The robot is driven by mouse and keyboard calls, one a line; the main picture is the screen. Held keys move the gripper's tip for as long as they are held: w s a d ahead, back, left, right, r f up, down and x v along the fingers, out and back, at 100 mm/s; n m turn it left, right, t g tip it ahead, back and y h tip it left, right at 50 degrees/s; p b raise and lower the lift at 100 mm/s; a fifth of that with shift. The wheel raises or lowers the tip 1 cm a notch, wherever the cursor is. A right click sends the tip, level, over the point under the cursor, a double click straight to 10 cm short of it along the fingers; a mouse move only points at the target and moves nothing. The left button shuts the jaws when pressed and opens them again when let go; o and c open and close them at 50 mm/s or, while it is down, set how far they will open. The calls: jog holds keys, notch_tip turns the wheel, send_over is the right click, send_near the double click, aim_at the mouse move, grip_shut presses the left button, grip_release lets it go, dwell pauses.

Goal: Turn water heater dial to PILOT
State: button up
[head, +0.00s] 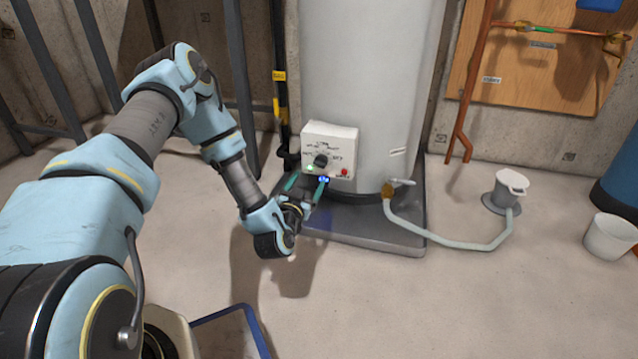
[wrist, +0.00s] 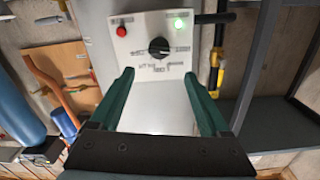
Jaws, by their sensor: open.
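The water heater (head: 370,75) is a tall pale tank with a white control box (head: 343,139) low on its front. The black round dial (head: 320,161) is on that box; it also shows in the wrist view (wrist: 159,47), where the box appears turned over. Printed labels ring the dial, too small to read surely, so I cannot tell its setting. My gripper (head: 307,182) is open and empty just in front of and below the dial. In the wrist view my green fingers (wrist: 159,74) are spread wider than the dial, which lies beyond their tips, apparently untouched.
A green light (wrist: 179,24) and a red button (wrist: 121,31) flank the dial. A drain valve (head: 398,184) with a hose runs right to a floor drain (head: 507,190). The heater stands on a dark base (head: 360,235). A yellow-black pipe (head: 280,90) rises left of the tank.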

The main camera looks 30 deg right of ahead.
aim_at(319, 165)
jog(key=b+x, duration=0.1)
jog(key=x, duration=0.2)
jog(key=b+x, duration=0.2)
jog(key=x, duration=0.1)
jog(key=b+x, duration=0.1)
jog(key=x, duration=0.2)
jog(key=shift+w+d+f+b, duration=0.15)
jog(key=shift+d+f+b, duration=0.15)
jog(key=shift+d+f, duration=0.1)
jog(key=shift+w+d+r, duration=0.1)
jog(key=shift+w+d, duration=0.15)
jog(key=shift+w, duration=0.1)
grip_shut()
